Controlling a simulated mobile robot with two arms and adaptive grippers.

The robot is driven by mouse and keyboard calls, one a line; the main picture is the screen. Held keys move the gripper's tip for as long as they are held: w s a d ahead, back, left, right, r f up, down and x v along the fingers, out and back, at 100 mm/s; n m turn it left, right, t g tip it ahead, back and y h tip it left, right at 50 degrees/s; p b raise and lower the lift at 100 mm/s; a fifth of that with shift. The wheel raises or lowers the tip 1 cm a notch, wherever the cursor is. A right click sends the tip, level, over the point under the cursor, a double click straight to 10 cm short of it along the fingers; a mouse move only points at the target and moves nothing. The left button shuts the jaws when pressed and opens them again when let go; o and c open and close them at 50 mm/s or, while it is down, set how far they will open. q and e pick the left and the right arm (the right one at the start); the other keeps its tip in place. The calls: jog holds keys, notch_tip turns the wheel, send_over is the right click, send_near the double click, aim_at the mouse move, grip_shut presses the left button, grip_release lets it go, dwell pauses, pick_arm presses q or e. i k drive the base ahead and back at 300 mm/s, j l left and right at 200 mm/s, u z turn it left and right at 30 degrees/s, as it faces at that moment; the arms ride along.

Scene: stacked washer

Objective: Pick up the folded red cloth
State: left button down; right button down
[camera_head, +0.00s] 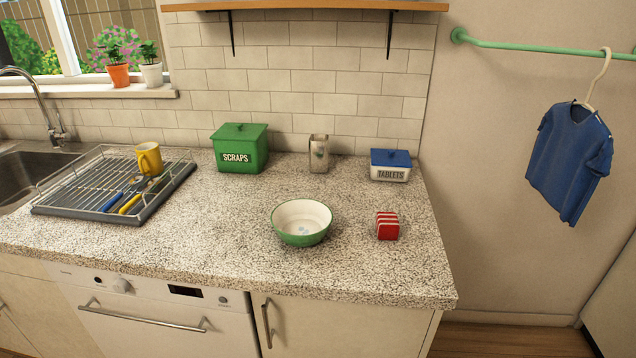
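The folded red cloth (387,226) is a small red block with pale stripes along its folds. It sits on the speckled countertop (365,273), toward the right end and a little back from the front edge. It stands apart from the green-and-white bowl (302,222) on its left. Neither of my grippers shows in the head view.
Behind the cloth stand a TABLETS box (390,166), a metal canister (318,153) and a green SCRAPS box (240,148). A dish rack (90,186) with a yellow mug is at left. A blue shirt (571,155) hangs right. Counter in front of the cloth is clear.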

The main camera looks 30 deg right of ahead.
aim_at(387, 223)
jog(key=z, duration=1.3)
